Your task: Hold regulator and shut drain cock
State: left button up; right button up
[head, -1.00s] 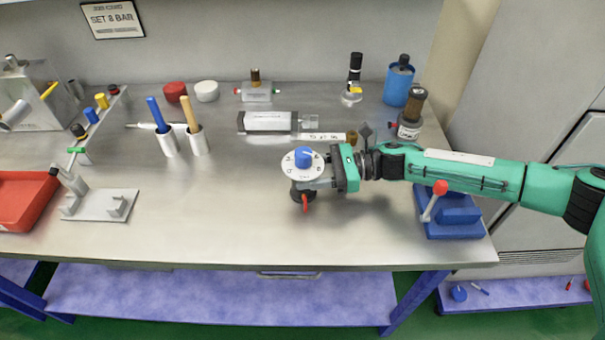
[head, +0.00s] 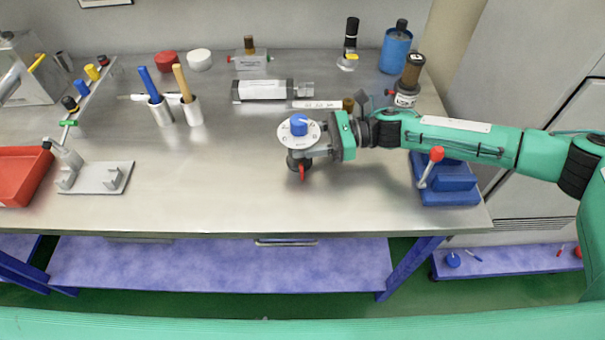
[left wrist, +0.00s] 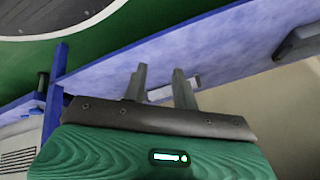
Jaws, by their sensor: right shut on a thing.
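The regulator (head: 308,132) has a white dial with a blue knob on top and a dark lower body. It is upright near the front middle of the bench. The red drain cock (head: 302,173) hangs at its lower front, pointing downward. My right gripper (head: 318,150) comes from the right and is shut on the regulator's body just below the dial; its fingertips are partly hidden. My left gripper (left wrist: 160,82) shows in the left wrist view with its two fingers apart and nothing between them. It is outside the head view.
A blue fixture with a red-knobbed lever (head: 446,182) stands under my right forearm. A grey stand (head: 95,178) and a red tray (head: 22,175) are at left. Cups with handles and several fittings stand farther back. The bench (head: 215,195) is clear left of the regulator.

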pick_arm(q)
jog(key=w+d+r+t, duration=0.2)
jog(key=w+d+r, duration=0.15)
jog(key=r, duration=0.45)
jog(key=w+d+r+n+t, duration=0.1)
jog(key=w+d+r+t, duration=0.15)
jog(key=d+r, duration=0.45)
jog(key=w+d+r+t, duration=0.2)
jog(key=r+t, duration=0.1)
jog(key=r, duration=0.7)
jog(key=r+n+t, duration=0.1)
jog(key=r, duration=0.5)
jog(key=s+d+r+n+t, duration=0.1)
jog(key=r+t, duration=0.1)
jog(key=r, duration=0.5)
jog(key=r+n+t, duration=0.1)
jog(key=r+n, duration=0.1)
jog(key=r, duration=0.4)
jog(key=shift+s+d+r, duration=0.15)
jog(key=shift+s+r, duration=0.05)
jog(key=shift+r, duration=0.1)
jog(key=n+y, duration=0.2)
send_near(302, 175)
jog(key=shift+n, duration=0.3)
jog(key=w, duration=0.6)
jog(key=w+a, duration=0.1)
jog(key=w, duration=0.2)
jog(key=shift+w, duration=0.2)
grip_shut()
